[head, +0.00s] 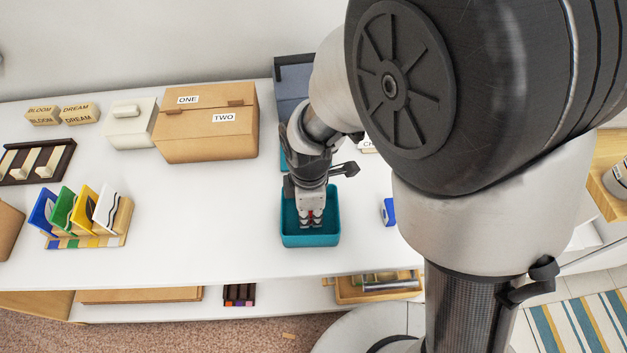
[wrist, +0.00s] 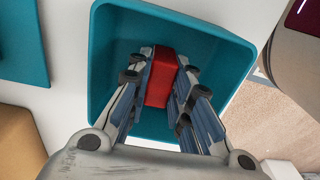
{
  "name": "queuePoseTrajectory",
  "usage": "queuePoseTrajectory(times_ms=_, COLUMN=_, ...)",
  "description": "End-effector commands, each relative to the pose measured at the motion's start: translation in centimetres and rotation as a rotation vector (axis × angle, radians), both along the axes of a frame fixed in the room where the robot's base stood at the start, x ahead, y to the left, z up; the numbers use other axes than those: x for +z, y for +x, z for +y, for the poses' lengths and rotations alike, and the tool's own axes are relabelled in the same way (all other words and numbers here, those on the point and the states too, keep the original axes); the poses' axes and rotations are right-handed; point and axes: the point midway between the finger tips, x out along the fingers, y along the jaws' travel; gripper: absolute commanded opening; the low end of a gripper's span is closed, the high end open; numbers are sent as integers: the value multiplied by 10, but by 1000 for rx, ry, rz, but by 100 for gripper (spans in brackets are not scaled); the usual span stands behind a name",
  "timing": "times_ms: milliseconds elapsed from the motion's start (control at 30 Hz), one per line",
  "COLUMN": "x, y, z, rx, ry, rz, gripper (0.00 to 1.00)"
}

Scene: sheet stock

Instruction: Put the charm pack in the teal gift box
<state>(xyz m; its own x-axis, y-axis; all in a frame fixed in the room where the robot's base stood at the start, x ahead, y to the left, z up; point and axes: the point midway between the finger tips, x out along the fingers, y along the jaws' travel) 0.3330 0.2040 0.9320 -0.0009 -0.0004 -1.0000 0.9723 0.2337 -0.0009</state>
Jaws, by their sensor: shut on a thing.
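The teal gift box (head: 296,239) stands open on the white table, below my arm in the head view. In the wrist view its inside and walls (wrist: 107,60) surround my fingers. My gripper (head: 311,218) points down into the box. In the wrist view my gripper (wrist: 161,85) is shut on a red block-like pack (wrist: 162,78), likely the charm pack, between its two fingers. The pack is inside the box's outline. I cannot tell whether it touches the box floor. Its label is not visible.
A cardboard box (head: 205,135) marked ONE and TWO and a cream box (head: 129,128) stand at the back left. A rack of coloured cards (head: 88,240) is at the left. A blue item (head: 388,211) lies right of the teal box. Table between is clear.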

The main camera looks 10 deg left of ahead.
Motion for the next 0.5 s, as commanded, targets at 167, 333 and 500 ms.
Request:
queuePoseTrajectory(times_ms=167, x=1, y=0, z=0, rx=0, ry=0, rz=-1, gripper=3)
queuePoseTrajectory(times_ms=333, x=-2, y=0, z=0, rx=0, ry=0, rz=0, gripper=21)
queuePoseTrajectory(times_ms=500, x=-2, y=0, z=0, rx=0, ry=0, rz=0, gripper=33)
